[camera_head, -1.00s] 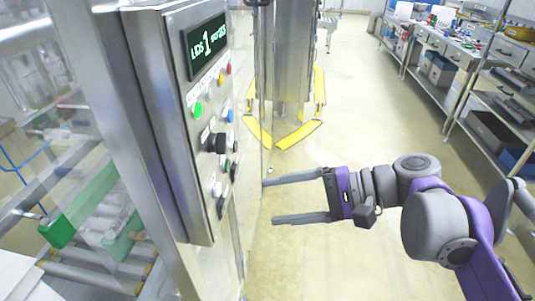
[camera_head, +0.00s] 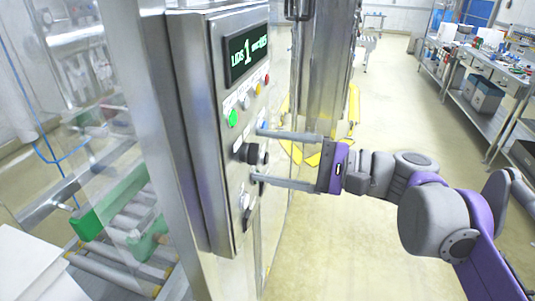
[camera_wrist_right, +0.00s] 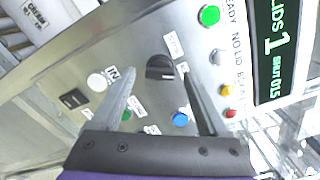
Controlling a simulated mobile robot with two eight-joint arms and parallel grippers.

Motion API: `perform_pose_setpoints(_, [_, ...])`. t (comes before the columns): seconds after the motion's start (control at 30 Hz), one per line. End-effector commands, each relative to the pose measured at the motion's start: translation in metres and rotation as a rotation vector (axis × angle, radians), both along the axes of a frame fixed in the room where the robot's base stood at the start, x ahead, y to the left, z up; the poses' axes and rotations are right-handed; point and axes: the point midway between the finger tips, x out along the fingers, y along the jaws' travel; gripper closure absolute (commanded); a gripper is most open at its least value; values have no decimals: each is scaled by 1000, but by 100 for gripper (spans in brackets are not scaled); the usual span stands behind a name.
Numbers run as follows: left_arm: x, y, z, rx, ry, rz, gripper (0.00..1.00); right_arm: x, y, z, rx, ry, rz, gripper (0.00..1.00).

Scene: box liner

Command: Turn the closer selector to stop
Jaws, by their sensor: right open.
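A steel control panel (camera_head: 215,120) stands left of centre in the head view. A black selector knob (camera_head: 252,153) sticks out of its face; in the wrist view it is the dark knob (camera_wrist_right: 160,67) with small white labels, too small to read, beside it. My right gripper (camera_head: 257,157) is open, with one finger above and one below this knob in the head view. In the wrist view the fingers (camera_wrist_right: 157,82) point at the panel on either side of the knob; I cannot tell if they touch it. My left gripper is not in view.
A green button (camera_wrist_right: 209,15), a blue button (camera_wrist_right: 180,118), a white button (camera_wrist_right: 97,82) and another black control (camera_wrist_right: 73,99) surround the knob. A lit display (camera_head: 246,53) tops the panel. A roller conveyor (camera_head: 125,235) lies left; open floor (camera_head: 400,110) lies right.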

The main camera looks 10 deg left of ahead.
Motion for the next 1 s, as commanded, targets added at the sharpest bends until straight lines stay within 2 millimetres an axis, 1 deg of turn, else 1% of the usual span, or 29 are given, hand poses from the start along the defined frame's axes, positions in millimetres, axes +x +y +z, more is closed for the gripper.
perform_pose_setpoints(0.13, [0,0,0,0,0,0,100,0,6,0,0,0,-1,22])
perform_pose_setpoints(0.37, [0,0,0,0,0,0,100,0,6,0,0,0,-1,22])
perform_pose_setpoints(0.4, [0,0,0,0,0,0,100,0,6,0,0,0,-1,30])
perform_pose_setpoints(0.57, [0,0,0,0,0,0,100,0,6,0,0,0,-1,58])
perform_pose_setpoints(0.7, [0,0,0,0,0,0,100,1,6,0,0,0,-1,84])
perform_pose_setpoints(0.8, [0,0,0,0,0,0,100,0,6,0,0,0,-1,100])
perform_pose_setpoints(1.0, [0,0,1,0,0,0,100,0,6,0,-1,-8,-1,100])
